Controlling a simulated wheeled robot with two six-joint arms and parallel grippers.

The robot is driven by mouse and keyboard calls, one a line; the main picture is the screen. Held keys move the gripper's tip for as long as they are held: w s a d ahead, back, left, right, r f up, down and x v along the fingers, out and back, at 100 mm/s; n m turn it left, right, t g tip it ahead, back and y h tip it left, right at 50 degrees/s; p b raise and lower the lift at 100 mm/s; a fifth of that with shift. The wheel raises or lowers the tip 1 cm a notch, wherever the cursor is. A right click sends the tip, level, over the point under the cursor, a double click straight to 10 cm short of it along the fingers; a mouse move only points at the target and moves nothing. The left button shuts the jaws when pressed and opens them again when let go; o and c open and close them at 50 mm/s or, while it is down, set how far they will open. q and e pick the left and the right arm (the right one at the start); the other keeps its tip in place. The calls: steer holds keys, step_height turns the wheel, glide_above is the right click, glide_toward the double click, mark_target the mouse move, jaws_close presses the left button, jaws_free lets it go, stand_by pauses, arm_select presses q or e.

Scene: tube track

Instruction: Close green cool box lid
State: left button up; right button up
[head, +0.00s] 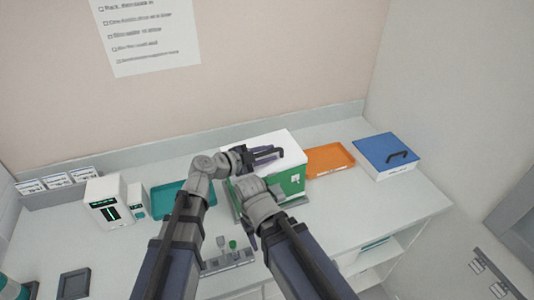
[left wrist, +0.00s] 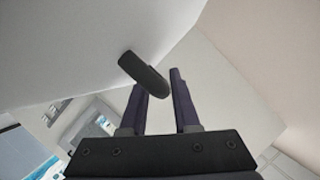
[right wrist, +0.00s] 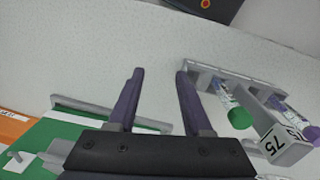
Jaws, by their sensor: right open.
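The green cool box (head: 292,183) stands mid-counter, its white lid (head: 287,143) lying over the top. I cannot tell whether the lid is fully seated. A dark handle (left wrist: 143,73) sticks out from the lid. My left gripper (head: 270,155) is over the lid beside the handle. In the left wrist view its fingers are apart, and the handle's end overlaps the left fingertip; no grip shows. My right gripper (right wrist: 158,72) is open and empty, pointing down in front of the box. The box's green side (right wrist: 75,135) shows at lower left in the right wrist view.
A tube rack (head: 228,262) with a green-capped tube (right wrist: 239,118) is close to my right gripper. An orange tray (head: 328,160) and a blue-lidded box (head: 388,153) stand right of the cool box. A teal tray (head: 168,202) and white device (head: 105,200) stand left.

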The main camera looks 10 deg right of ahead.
arm_select(q)
steer(key=p+v, duration=0.2)
steer(key=v, duration=0.4)
steer(key=shift+s+a+r, duration=0.2)
steer(key=shift+a, duration=0.05)
steer(key=shift+s+a+r, duration=0.1)
steer(key=shift+s+a, duration=0.2)
steer(key=shift+a, duration=0.25)
arm_select(e)
steer(key=shift+r, duration=1.15)
